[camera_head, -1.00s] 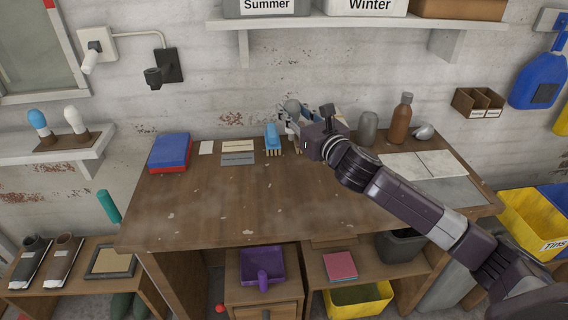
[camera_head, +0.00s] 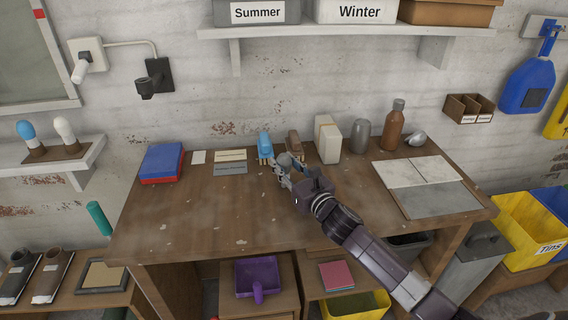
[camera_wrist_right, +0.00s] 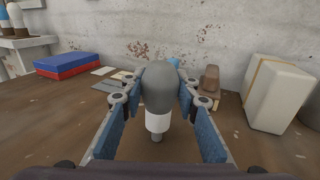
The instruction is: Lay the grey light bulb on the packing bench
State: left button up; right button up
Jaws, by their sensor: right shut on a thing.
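The grey light bulb (camera_head: 285,159) is in my right gripper (camera_head: 282,169), over the back middle of the packing bench (camera_head: 220,215). In the right wrist view the bulb (camera_wrist_right: 158,88) stands upright between the two blue-padded fingers (camera_wrist_right: 160,112), its grey globe up and its white collar and dark base below. The fingers are shut on it. The base is close to the bench top; I cannot tell whether it touches. My left gripper is not in view.
Behind the gripper stand a blue brush (camera_head: 265,146), a brown brush (camera_head: 295,145) and a white box (camera_head: 328,139). A grey canister (camera_head: 360,136) and brown bottle (camera_head: 394,127) stand right. The front left bench top is clear.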

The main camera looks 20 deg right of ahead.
jog(key=shift+f, duration=0.1)
jog(key=o, duration=1.1)
jog(key=shift+r, duration=0.2)
jog(key=shift+s+f, duration=0.15)
jog(key=shift+s, duration=0.15)
jog(key=s, duration=0.3)
jog(key=s+b, duration=0.1)
jog(key=s, duration=0.3)
jog(key=s+d, duration=0.1)
jog(key=s, duration=0.3)
jog(key=shift+s+b, duration=0.2)
jog(key=shift+b, duration=0.15)
